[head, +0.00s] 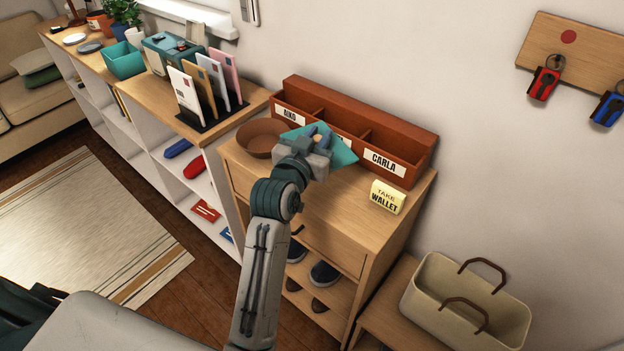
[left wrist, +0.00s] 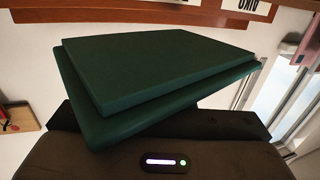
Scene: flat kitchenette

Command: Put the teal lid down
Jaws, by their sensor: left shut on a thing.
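The teal lid (head: 342,152) is a flat, thin panel in the head view, held over the top of the wooden cabinet (head: 330,205) and in front of the red-brown sorter. My left gripper (head: 316,140) is shut on it. In the left wrist view the lid (left wrist: 160,65) looks dark green, stepped and tilted, filling the middle of the picture. I cannot tell whether its far edge touches the sorter. An open teal bin (head: 124,61) stands on the long shelf at the left. My right gripper is not in view.
A brown bowl (head: 259,137) sits just left of the lid. The sorter (head: 415,152) carries name labels. A yellow "TAKE WALLET" note (head: 387,197) stands at the cabinet's right. A letter rack (head: 205,117) is farther left. The cabinet's front top has bare room.

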